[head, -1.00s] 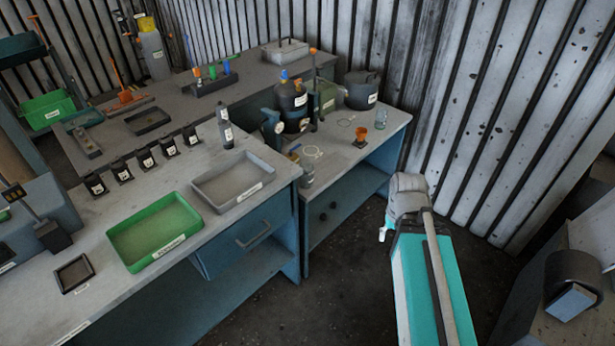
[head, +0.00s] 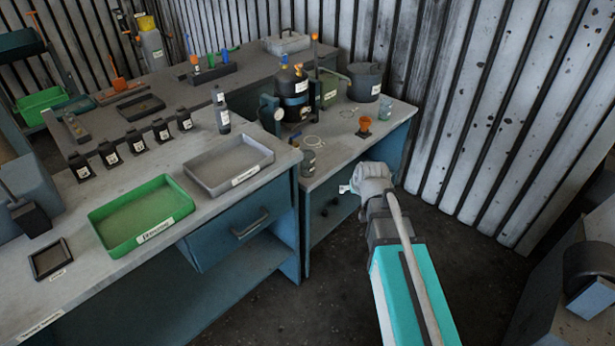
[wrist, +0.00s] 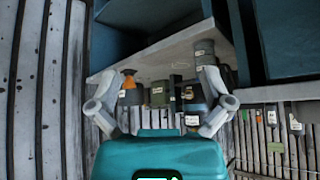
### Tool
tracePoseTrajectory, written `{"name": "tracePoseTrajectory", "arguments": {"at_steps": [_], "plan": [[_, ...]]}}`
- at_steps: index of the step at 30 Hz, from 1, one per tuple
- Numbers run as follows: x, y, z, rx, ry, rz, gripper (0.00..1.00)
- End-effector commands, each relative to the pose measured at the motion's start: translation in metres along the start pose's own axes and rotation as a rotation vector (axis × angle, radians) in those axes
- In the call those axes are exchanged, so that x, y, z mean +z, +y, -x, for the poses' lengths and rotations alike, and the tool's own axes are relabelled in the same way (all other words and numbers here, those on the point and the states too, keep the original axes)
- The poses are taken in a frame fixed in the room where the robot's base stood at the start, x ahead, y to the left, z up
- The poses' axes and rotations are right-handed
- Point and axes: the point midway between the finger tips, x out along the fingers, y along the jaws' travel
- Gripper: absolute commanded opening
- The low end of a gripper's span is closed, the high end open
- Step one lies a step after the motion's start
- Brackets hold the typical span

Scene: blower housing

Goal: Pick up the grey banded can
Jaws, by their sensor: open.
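The grey banded can (head: 308,162) stands upright on the right-hand bench, at its front edge beside the drawer unit. It also shows in the wrist view (wrist: 204,52), near the tip of the right-hand finger in the picture. My gripper (head: 348,188) is in front of this bench, to the right of the can and apart from it. In the wrist view my gripper (wrist: 160,78) has its two fingers spread wide, with nothing held between them.
An orange funnel-like item (head: 365,124), a glass jar (head: 385,108), a dark banded vessel (head: 292,92) and a dark pot (head: 364,82) stand on the same bench. A grey tray (head: 228,164) and green tray (head: 144,212) lie on the left bench. A corrugated wall (head: 480,110) rises at right.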

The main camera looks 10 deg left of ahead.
Motion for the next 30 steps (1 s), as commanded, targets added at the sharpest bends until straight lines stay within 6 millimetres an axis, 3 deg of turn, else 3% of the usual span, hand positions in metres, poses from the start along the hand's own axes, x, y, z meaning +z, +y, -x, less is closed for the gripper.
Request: {"name": "tracePoseTrajectory", "arguments": {"at_steps": [1,3,12,19,30], "plan": [[-0.006,-0.009,-0.024,-0.009,0.052,0.014,1.0],[-0.02,-0.021,-0.039,-0.02,0.127,0.031,1.0],[-0.071,-0.074,-0.088,-0.068,0.431,0.08,1.0],[-0.092,-0.099,-0.1,-0.09,0.571,0.093,1.0],[-0.098,-0.104,-0.099,-0.094,0.604,0.096,1.0]]}}
